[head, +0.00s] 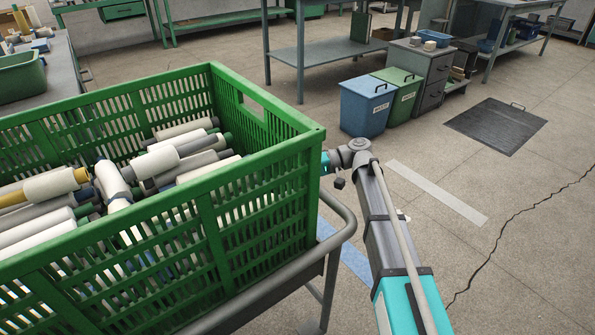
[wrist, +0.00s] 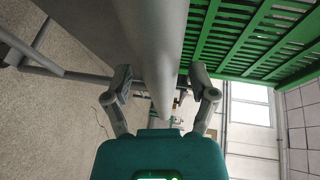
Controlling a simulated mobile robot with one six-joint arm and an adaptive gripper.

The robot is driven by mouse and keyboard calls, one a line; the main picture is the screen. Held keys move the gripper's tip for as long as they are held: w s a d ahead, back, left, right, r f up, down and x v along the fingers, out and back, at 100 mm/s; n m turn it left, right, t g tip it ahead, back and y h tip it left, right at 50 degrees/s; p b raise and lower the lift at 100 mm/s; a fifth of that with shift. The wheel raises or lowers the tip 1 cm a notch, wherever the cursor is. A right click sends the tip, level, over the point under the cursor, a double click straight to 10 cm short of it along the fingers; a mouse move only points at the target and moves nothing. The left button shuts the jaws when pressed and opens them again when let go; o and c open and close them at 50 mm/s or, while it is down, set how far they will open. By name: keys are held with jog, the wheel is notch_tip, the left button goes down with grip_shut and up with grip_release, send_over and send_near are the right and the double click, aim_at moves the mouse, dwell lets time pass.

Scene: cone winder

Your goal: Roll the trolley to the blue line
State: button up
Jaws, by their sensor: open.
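The trolley (head: 343,232) is a grey tubular frame in the head view's lower left. It carries a large green slatted crate (head: 268,150) full of yarn cones and tubes (head: 170,155). The blue line (head: 352,262) is a strip on the floor just right of the trolley, partly hidden by its rail and my arm. In the wrist view my gripper (wrist: 160,88) is open. A thick grey bar (wrist: 164,35) of the trolley runs between its two fingers, with no finger visibly closed on it. In the head view the crate corner hides the fingers.
A blue bin (head: 366,105) and a green bin (head: 402,95) stand beyond the crate, next to a grey cabinet (head: 425,65). A white strip (head: 437,192) and a dark floor mat (head: 497,125) lie to the right. Floor there is otherwise open, with a crack.

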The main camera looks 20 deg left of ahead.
jog(key=shift+d, duration=0.1)
jog(key=shift+d, duration=0.35)
jog(key=s+d+f+m+t+h+p, duration=0.2)
jog(key=s+d+t+h, duration=0.1)
jog(key=d, duration=1.1)
jog(key=s+d+f+m+t+h+p, duration=0.2)
jog(key=d+h, duration=0.3)
jog(key=d, duration=1)
jog(key=s+d+f+m+t+h+p, duration=0.3)
jog(key=d+f+m+t+h, duration=0.1)
jog(key=d, duration=1)
jog(key=shift+s+d+h, duration=0.35)
jog(key=shift+d+h, duration=0.05)
jog(key=shift+h, duration=0.1)
jog(key=shift+f, duration=0.1)
